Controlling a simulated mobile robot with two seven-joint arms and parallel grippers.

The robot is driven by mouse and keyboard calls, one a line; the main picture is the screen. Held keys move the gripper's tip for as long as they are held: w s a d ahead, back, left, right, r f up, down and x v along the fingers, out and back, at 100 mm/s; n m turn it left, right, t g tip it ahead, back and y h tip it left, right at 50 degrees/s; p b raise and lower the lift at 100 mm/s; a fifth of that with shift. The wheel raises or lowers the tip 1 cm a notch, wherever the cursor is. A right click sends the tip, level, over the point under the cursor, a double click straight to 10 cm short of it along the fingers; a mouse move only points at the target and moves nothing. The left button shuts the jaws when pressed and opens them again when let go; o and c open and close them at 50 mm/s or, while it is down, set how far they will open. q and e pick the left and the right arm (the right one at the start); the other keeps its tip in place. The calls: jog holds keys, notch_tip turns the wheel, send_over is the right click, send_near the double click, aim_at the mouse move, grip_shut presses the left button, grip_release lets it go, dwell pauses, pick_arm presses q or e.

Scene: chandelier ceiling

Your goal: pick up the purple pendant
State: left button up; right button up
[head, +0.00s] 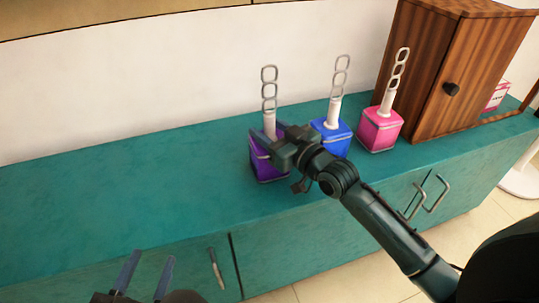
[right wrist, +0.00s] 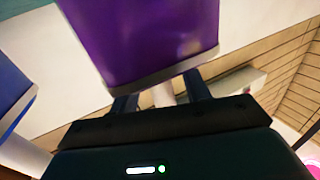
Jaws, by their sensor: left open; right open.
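The purple pendant (head: 266,164) stands upright on the teal cabinet top, a purple cube with a white stem (head: 269,122) and a grey chain above. My right gripper (head: 269,136) is open at its stem. In the right wrist view the purple cube (right wrist: 145,35) fills the top, and the white stem (right wrist: 163,95) shows between the two fingers (right wrist: 160,94) of my right gripper. I cannot tell whether they touch it. My left gripper (head: 151,262) is open and empty at the bottom left, in front of the cabinet.
A blue pendant (head: 334,140) and a pink pendant (head: 380,130) stand upright to the right on the teal cabinet (head: 110,185). A brown wooden box (head: 425,75) with a dark knob stands behind at the right. The left part of the top is clear.

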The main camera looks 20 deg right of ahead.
jog(key=shift+c, duration=0.4)
grip_shut()
dwell(0.4)
jog(key=shift+r, duration=0.1)
